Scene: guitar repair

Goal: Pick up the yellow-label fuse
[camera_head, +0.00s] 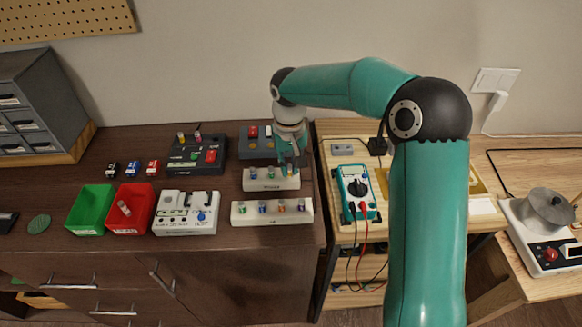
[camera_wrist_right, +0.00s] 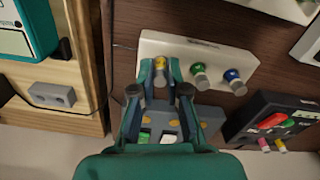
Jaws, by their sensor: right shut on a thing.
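The yellow-label fuse (camera_wrist_right: 160,64) stands at one end of a white fuse rack (camera_wrist_right: 213,50) in the right wrist view. My right gripper (camera_wrist_right: 160,72) is shut on it, one finger on each side. The fuse is still at the rack; I cannot tell whether it is lifted at all. A green-label fuse (camera_wrist_right: 199,78) and a blue-label fuse (camera_wrist_right: 233,80) stand beside it in the same rack. In the head view my right gripper (camera_head: 293,167) is over the right end of this rack (camera_head: 271,186), and the yellow-label fuse is hidden there. My left gripper is not in view.
A second white rack (camera_head: 272,219) with several fuses lies in front. A grey box (camera_head: 250,150) stands behind. A white tester (camera_head: 186,225), a red bin (camera_head: 138,220) and a green bin (camera_head: 91,209) are to the left. A multimeter (camera_head: 357,190) lies on the right bench.

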